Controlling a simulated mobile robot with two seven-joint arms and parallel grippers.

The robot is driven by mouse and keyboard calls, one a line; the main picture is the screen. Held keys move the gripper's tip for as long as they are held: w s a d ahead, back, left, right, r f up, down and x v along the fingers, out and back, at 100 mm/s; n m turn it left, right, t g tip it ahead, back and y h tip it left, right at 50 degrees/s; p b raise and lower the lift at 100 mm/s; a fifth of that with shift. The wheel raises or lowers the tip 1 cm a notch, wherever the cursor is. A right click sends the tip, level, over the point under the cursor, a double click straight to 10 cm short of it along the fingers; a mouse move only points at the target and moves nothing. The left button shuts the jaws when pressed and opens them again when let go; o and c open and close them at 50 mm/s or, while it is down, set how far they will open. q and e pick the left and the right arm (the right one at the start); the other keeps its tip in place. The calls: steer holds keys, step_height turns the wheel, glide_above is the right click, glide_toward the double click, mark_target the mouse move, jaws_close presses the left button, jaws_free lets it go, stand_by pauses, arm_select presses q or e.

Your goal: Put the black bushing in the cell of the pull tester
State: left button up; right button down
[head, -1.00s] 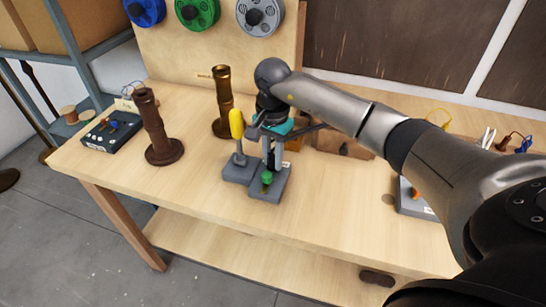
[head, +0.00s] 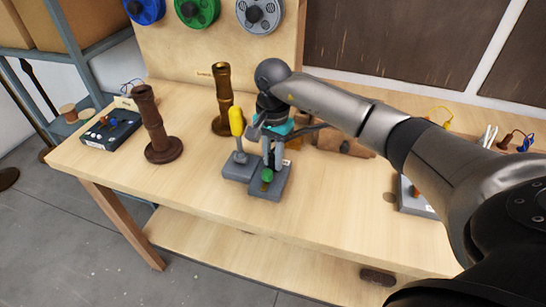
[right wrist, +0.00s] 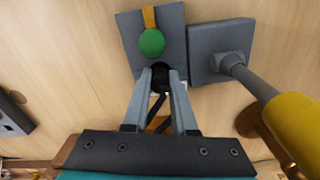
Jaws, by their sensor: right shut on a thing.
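My right gripper (right wrist: 160,78) is shut on the black bushing (right wrist: 161,70), a small dark piece between the fingertips. In the right wrist view, the bushing is at the near edge of a grey block (right wrist: 173,30) with a green round knob (right wrist: 152,42) and an orange-brown strip. This block and the grey block with the yellow-handled lever (head: 236,122) beside it look like the pull tester. The fingers hide most of the bushing, and I cannot tell whether it is inside a cell or above it. In the head view, my right gripper (head: 271,153) points down over the block. My left gripper is not in view.
Two brown turned columns (head: 154,122) (head: 223,98) stand left of and behind the tester. A dark switch box (head: 112,130) is at the far left. A wooden block (head: 345,143) lies behind my right arm. The table front is clear.

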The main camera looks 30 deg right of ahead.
mark_target(273, 158)
steer(key=c, duration=0.6)
jaws_free()
steer(key=shift+c, duration=0.2)
step_height(273, 158, up, 15)
steer(key=p, duration=0.1)
steer(key=shift+s, duration=0.1)
